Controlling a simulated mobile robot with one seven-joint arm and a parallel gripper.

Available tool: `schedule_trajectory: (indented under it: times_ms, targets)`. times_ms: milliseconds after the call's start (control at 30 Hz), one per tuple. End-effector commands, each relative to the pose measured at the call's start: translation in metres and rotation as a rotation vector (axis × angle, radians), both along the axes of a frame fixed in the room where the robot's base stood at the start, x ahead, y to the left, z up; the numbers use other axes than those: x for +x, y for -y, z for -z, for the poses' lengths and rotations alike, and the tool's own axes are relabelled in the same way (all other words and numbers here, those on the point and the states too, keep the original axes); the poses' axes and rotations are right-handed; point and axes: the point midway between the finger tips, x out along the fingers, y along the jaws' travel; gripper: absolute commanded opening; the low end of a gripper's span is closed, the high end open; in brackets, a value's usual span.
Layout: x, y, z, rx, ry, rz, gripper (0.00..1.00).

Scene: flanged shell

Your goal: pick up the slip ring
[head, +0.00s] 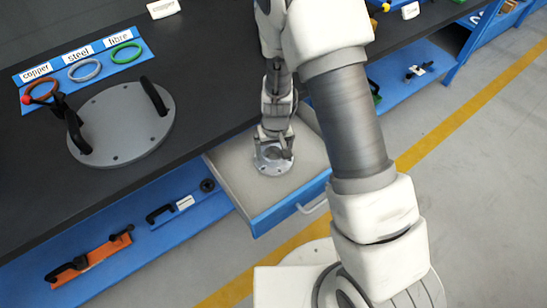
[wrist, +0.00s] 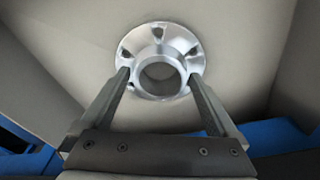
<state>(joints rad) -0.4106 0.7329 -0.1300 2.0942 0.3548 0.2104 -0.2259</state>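A silver flanged metal ring (head: 264,167), which I take as the slip ring, lies flat in the open drawer. In the wrist view the ring (wrist: 147,88) shows a raised round collar with a central hole and several notches in its flange. My gripper (head: 275,152) is over the ring and points down at it. In the wrist view my gripper (wrist: 159,76) is open, with one fingertip on each side of the collar. Small gaps seem to show between fingers and collar. Whether the tips touch the flange, I cannot tell.
The pale drawer (head: 230,178) has a blue front (head: 290,204) and sits under the dark bench top (head: 215,95). A grey disc with black handles (head: 118,128) and a blue board of labelled rings (head: 101,67) lie on the bench. Tools rest on the blue shelf below.

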Motion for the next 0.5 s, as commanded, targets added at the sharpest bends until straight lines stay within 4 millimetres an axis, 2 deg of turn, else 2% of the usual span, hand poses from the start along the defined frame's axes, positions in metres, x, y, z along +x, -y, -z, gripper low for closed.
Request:
schedule_trajectory:
  times_ms: [33, 67, 500]
  targets:
    - [0.0000, 0.0000, -0.0001, 0.000, 0.000, 0.000, 0.84]
    - [0.0000, 0.0000, -0.0002, 0.000, 0.000, 0.000, 0.78]
    - [0.0000, 0.0000, -0.0004, 0.000, 0.000, 0.000, 0.00]
